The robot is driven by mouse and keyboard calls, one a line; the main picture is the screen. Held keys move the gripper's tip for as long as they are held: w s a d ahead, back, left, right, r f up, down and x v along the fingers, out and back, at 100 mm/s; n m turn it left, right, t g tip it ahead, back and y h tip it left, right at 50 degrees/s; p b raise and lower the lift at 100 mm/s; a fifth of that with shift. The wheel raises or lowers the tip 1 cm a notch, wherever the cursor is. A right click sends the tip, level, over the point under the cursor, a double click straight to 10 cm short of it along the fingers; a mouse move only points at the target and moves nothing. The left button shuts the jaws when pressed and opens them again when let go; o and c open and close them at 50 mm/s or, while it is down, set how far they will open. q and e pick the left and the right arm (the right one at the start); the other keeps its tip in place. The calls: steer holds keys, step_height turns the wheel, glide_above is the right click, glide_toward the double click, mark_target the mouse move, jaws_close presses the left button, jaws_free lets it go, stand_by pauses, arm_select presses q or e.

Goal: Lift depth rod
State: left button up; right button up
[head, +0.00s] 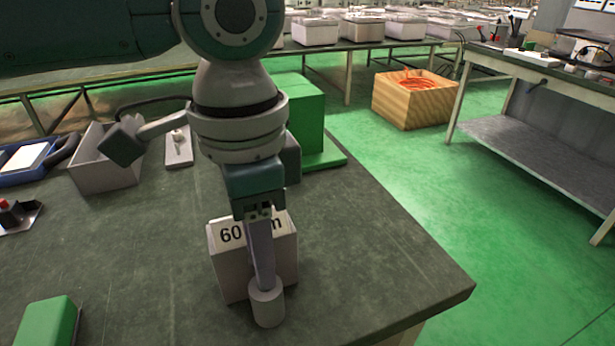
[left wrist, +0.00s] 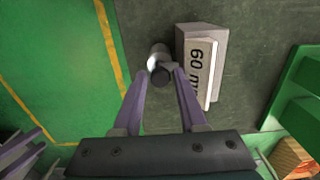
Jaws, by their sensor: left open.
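The depth rod, a short grey cylinder (head: 267,308), stands upright on the dark table top beside a grey block (head: 230,278) with a white "60 mm" label. In the left wrist view the rod (left wrist: 158,58) shows a dark round top, with the labelled block (left wrist: 197,65) close to its right. My left gripper (head: 264,280) points down at the rod and is open. In the left wrist view its two fingertips (left wrist: 161,76) lie on either side of the rod's top, with some space between them. The near finger partly hides the block's label in the head view.
A green box-shaped stand (head: 305,115) is behind my left arm. A grey open bin (head: 105,175) and a green block (head: 47,325) are on the left. A wooden crate (head: 413,100) stands on the green floor.

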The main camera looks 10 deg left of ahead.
arm_select(q)
jaws_close()
stand_by(1.4)
